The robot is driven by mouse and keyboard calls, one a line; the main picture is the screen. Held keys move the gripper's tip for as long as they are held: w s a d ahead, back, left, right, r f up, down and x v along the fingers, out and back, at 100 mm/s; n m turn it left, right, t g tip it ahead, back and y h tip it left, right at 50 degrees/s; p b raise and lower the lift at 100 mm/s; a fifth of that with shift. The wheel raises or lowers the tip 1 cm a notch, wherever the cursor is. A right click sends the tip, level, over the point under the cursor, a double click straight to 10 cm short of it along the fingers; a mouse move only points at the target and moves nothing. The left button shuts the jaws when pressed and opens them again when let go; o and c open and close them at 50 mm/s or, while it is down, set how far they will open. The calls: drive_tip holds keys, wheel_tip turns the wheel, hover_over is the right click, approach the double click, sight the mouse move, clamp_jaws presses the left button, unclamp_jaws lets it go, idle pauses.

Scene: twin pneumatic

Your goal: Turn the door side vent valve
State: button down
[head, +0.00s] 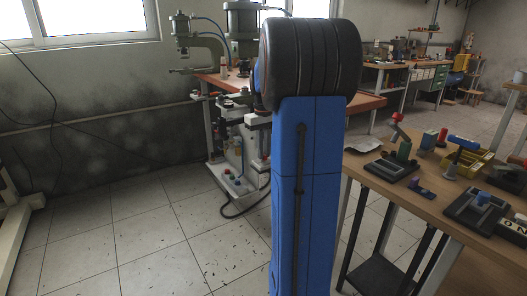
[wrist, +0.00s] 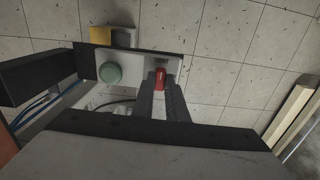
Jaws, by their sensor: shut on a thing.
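In the wrist view my gripper (wrist: 160,72) has its two dark fingers closed around a small red valve handle (wrist: 159,80) on a grey panel (wrist: 137,62). The fingers hide the lower sides of the handle, so how far it is turned is hard to tell. A round green knob (wrist: 110,73) sits on the same panel to the left of the fingers, apart from them. In the head view my blue arm hides my gripper and the red handle.
A yellow block (wrist: 101,35) is just beyond the panel. Dark machine parts (wrist: 35,75) and blue hoses stand to the left. In the head view a machine (head: 232,155) stands behind my arm, and a cluttered wooden table (head: 430,195) is at the right. The tiled floor at left is open.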

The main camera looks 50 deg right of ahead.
idle(0.4)
drive_tip(key=c, duration=1.8)
unclamp_jaws()
drive_tip(key=shift+o, duration=0.2)
wheel_tip(320, 180, up, 17)
drive_tip(key=shift+r, duration=0.2)
